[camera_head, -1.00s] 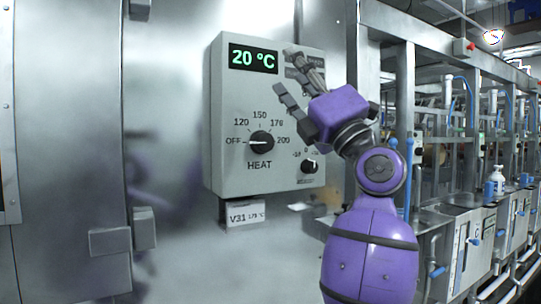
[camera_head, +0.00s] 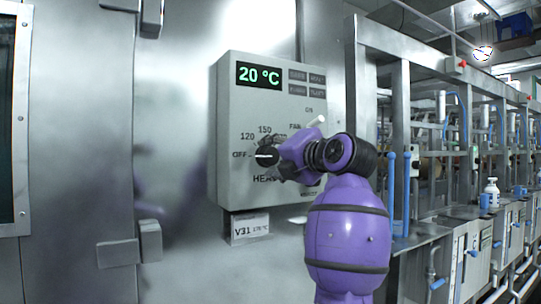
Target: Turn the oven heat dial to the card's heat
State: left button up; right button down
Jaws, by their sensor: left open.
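The oven control panel (camera_head: 232,120) is a grey box on the steel oven wall. Its green display (camera_head: 259,75) reads 20 °C. The black HEAT dial (camera_head: 264,157) has its white pointer turned left to OFF. The marks 120 and 150 show; the higher ones are largely covered by my gripper. My right gripper is not in view.
A white-tipped FAN lever (camera_head: 317,121) stands out just above my gripper. Oven door hinges (camera_head: 130,247) are at left. A steel frame with tanks (camera_head: 440,230) and a white bottle (camera_head: 491,190) stand at right. The wall left of the panel is clear.

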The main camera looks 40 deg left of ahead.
pick_arm(q)
jog(key=shift+x, duration=0.85)
